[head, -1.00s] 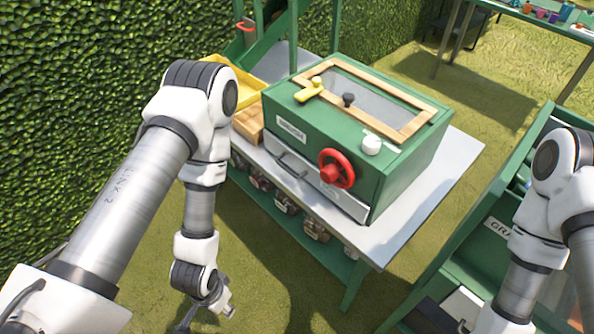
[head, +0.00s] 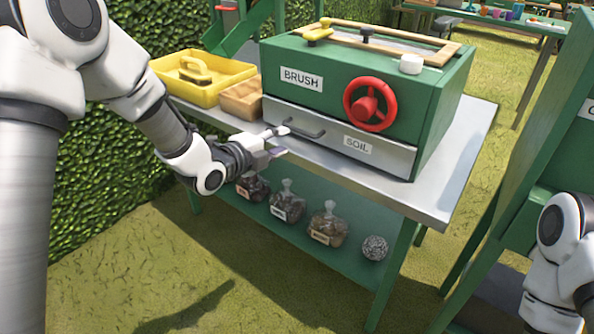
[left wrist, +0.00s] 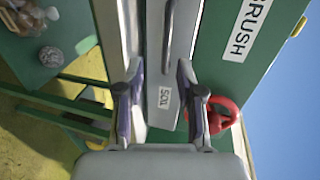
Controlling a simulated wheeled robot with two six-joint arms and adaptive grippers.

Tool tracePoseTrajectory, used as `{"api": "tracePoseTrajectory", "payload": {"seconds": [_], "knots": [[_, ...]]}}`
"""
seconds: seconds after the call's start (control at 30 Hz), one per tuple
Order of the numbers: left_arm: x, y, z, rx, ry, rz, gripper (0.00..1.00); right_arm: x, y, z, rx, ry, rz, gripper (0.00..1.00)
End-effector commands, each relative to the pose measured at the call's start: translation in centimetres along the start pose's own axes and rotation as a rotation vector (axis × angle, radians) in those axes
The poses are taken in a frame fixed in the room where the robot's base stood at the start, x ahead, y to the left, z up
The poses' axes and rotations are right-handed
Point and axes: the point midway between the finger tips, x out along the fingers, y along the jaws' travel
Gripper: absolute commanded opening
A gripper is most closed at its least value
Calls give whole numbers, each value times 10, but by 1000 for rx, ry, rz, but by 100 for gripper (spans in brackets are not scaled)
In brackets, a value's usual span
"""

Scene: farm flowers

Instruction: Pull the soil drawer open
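The grey soil drawer (head: 395,157), labelled SOIL, sits flush and closed at the bottom of the green box (head: 425,110). Its dark bar handle (head: 305,131) is on the left of its front. My left gripper (head: 277,142) is just left of the handle, its fingertips pointing at it. In the left wrist view my left gripper (left wrist: 158,72) is open and empty, its fingers apart with the drawer front (left wrist: 163,108) seen between them. The handle (left wrist: 168,35) lies ahead of the fingertips. My right gripper is out of view; only part of its arm shows.
A red wheel (head: 370,104) sticks out from the box front above the drawer. A wooden block (head: 241,100) and a yellow tray (head: 172,87) stand left of the box on the grey table (head: 450,185). Grass is clear in front.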

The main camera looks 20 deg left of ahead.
Motion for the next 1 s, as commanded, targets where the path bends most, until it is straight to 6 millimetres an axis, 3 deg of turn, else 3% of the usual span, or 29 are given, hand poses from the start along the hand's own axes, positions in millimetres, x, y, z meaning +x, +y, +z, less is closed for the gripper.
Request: {"api": "tracePoseTrajectory", "payload": {"seconds": [0.03,0.17,0.53,0.83,0.87,0.9,0.97,1.0], "knots": [[2,3,1,5,-2,-18,37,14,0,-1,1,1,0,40],[6,-7,1,10,-3,-28,37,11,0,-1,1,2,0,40],[70,-8,1,8,-3,-25,37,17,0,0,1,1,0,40],[78,-9,1,5,-4,-24,37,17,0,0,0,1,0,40],[78,-9,1,5,-4,-24,34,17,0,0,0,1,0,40],[78,-9,1,5,-4,-24,19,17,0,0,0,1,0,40],[78,-9,1,5,-4,-24,0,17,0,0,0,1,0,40],[78,-9,1,5,-4,-24,0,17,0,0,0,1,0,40]]}}
